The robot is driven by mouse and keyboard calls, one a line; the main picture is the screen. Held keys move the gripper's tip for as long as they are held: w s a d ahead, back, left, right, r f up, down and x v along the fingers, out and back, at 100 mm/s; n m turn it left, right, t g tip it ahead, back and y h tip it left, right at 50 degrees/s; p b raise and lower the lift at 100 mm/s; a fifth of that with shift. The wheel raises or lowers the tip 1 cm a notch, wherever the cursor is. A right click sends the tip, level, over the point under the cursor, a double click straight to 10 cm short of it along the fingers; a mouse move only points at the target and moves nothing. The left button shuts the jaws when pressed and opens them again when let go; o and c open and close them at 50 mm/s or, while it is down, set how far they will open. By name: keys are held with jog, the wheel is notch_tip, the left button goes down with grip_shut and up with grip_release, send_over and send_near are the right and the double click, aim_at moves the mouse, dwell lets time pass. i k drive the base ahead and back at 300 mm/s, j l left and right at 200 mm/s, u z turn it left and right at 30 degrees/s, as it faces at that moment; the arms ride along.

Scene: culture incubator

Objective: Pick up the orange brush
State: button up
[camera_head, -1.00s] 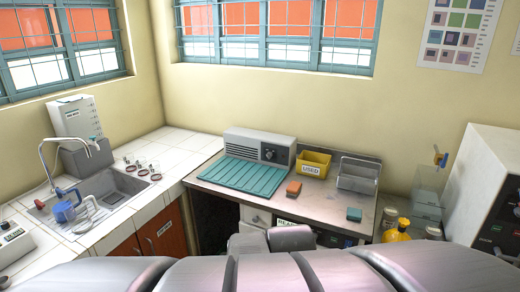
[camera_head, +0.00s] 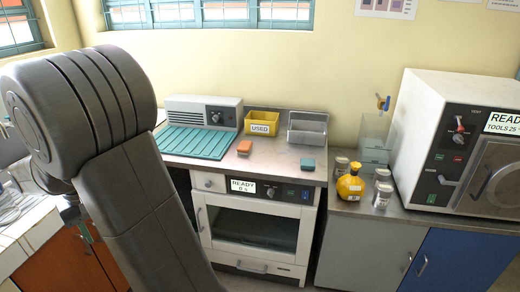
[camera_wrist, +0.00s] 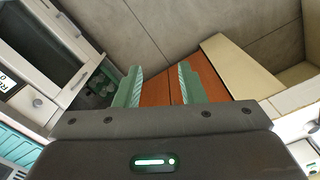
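A small orange block-shaped thing, which looks like the orange brush (camera_head: 244,147), lies on the metal counter (camera_head: 268,163) in the head view. It is just right of the ribbed teal mat and in front of the yellow bin. In the wrist view my gripper (camera_wrist: 158,82) has its two green fingers apart with nothing between them. Behind them show orange-brown cabinet doors and grey floor tiles. The brush is not in the wrist view. My gripper is out of the head view, where my arm fills the left side.
A teal block (camera_head: 307,165) lies right of the brush. A yellow bin marked USED (camera_head: 262,122) and a grey holder (camera_head: 307,128) stand behind. A teal mat (camera_head: 198,142) fronts a grey machine. A yellow bottle (camera_head: 350,184) and jars stand right, beside a white oven (camera_head: 455,140).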

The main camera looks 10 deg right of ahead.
aim_at(245, 148)
jog(key=i+z, duration=0.15)
jog(key=z, duration=0.25)
jog(key=i+j+z, duration=0.1)
jog(key=z, duration=0.3)
jog(key=i+j+z, duration=0.15)
jog(key=z, duration=0.3)
jog(key=i+j+z, duration=0.1)
jog(key=z, duration=0.3)
jog(key=i+j+z, duration=0.1)
jog(key=j, duration=0.3)
jog(key=i+j+z, duration=0.1)
jog(key=j, duration=0.35)
jog(key=i+j+z, duration=0.1)
jog(key=j, duration=0.3)
jog(key=i+j+z, duration=0.1)
jog(key=j, duration=0.35)
jog(key=i, duration=0.1)
